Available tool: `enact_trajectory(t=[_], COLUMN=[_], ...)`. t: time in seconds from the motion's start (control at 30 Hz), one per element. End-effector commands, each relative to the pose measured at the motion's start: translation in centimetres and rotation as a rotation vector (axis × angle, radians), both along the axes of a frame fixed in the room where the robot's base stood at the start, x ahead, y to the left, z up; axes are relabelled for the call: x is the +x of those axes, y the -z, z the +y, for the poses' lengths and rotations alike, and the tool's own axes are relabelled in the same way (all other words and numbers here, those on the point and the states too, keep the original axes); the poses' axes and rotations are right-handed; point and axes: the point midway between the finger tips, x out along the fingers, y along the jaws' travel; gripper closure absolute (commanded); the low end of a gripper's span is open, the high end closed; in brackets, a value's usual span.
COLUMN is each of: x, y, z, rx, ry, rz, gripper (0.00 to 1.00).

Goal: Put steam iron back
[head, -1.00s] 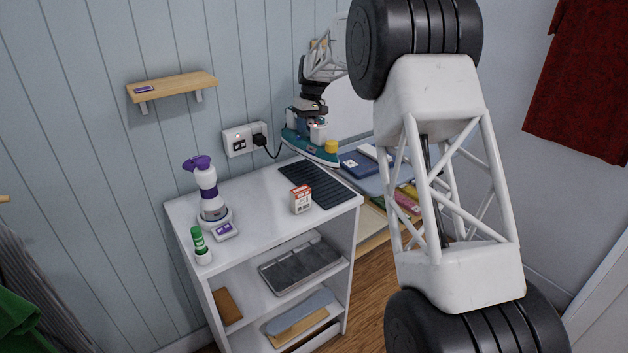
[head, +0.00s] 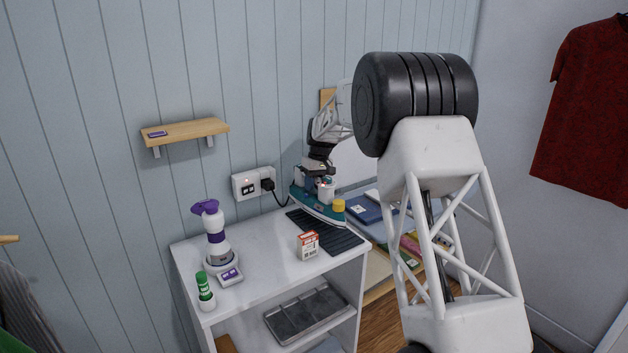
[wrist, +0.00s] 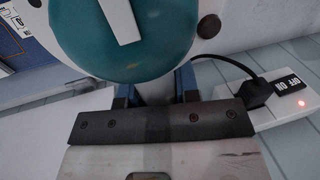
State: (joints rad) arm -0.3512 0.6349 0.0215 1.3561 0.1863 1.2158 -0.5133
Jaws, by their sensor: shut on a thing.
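The steam iron (head: 318,207) is teal and white with a yellow part at its right end. My gripper (head: 318,180) is shut on it from above. The iron is over the dark ribbed mat (head: 340,238) on the white shelf unit; whether it touches the mat I cannot tell. In the wrist view the teal and white iron body (wrist: 125,35) fills the top middle, close against my gripper (wrist: 158,95). The fingertips are mostly hidden. A black cord runs to the wall socket (head: 252,183), which also shows in the wrist view (wrist: 285,100).
A red and white box (head: 308,246) stands at the mat's front edge. A small wooden shelf (head: 186,132) is on the wall. Folded items (head: 368,208) lie to the right.

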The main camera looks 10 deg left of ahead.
Motion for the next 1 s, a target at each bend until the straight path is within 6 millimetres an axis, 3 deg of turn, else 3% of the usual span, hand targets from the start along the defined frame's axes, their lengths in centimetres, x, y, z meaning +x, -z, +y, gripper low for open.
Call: enact_trajectory(t=[0.47, 1.0], x=[0.0, 0.0], y=[0.3, 4.9], z=[0.0, 0.0], rx=[0.001, 0.001], ry=[0.000, 0.001], rz=[-0.002, -0.002], gripper=[1.00, 1.00])
